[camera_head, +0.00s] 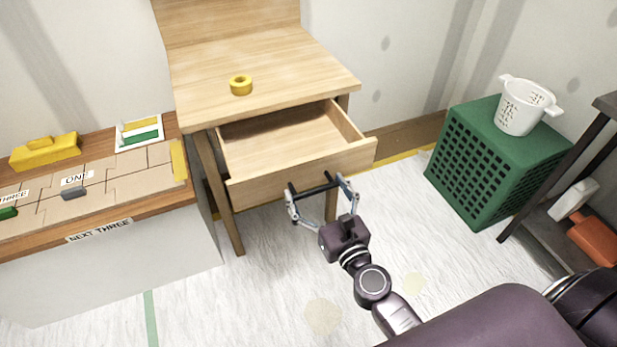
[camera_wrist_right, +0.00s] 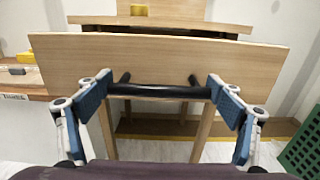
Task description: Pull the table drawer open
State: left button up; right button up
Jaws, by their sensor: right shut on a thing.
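The wooden table (camera_head: 250,65) stands at the back, and its drawer (camera_head: 300,172) is pulled well out toward me. The drawer looks empty inside. A black bar handle (camera_wrist_right: 160,91) is fixed to the drawer front, which also shows in the right wrist view (camera_wrist_right: 170,60). My right gripper (camera_head: 318,187) is shut on the handle, with one blue-padded finger at each end of the bar. My left gripper is in neither view.
A yellow tape roll (camera_head: 241,85) lies on the tabletop. A low bench (camera_head: 110,222) with puzzle-like boards stands at the left. Floor in front is clear.

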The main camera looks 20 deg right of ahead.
jog(key=shift+s, duration=1)
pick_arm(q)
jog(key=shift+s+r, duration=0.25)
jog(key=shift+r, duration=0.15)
pick_arm(e)
jog(key=o, duration=1.6)
jog(key=s, duration=1.2)
jog(key=shift+d, duration=0.25)
